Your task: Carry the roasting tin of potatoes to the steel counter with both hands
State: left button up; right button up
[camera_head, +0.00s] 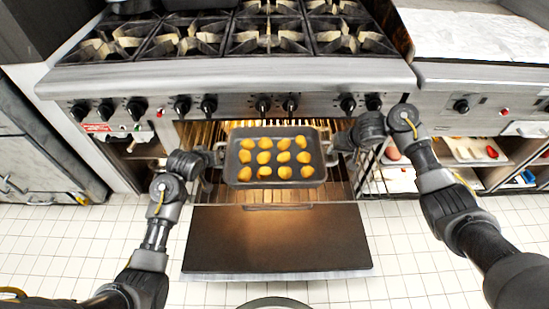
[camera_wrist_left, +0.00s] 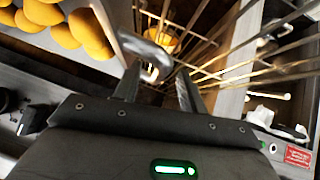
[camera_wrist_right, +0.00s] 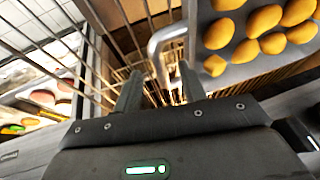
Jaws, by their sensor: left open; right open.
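The grey roasting tin (camera_head: 235,178) holds several yellow potatoes (camera_head: 273,157) and sits on the wire rack inside the open, lit oven. Each short side has a loop handle. My left gripper (camera_head: 216,157) is open at the tin's left handle. In the left wrist view the handle (camera_wrist_left: 150,50) shows near the open fingers (camera_wrist_left: 155,88). My right gripper (camera_head: 335,150) is open at the right handle. In the right wrist view that handle (camera_wrist_right: 160,42) lies between or just beyond the open fingers (camera_wrist_right: 160,88); I cannot tell which.
The oven door (camera_head: 278,238) is folded down in front of the tin. The stove top (camera_head: 225,35) with several burners is above. A steel counter (camera_head: 470,75) is at the right, with shelves of food (camera_head: 475,150) below. White tiled floor (camera_head: 405,240) is clear.

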aim_at(335, 153)
pick_arm(q)
jog(key=shift+x, duration=2.25)
pick_arm(e)
jog(key=shift+x, duration=2.2)
pick_arm(q)
jog(key=shift+c, duration=0.2)
pick_arm(e)
jog(key=shift+w, duration=0.1)
pick_arm(q)
grip_shut()
pick_arm(e)
grip_shut()
jog(key=shift+d, duration=0.1)
pick_arm(q)
jog(key=shift+w+r, duration=0.1)
jog(key=shift+r, duration=0.1)
pick_arm(e)
jog(key=shift+w+r, duration=0.1)
jog(key=shift+r, duration=0.1)
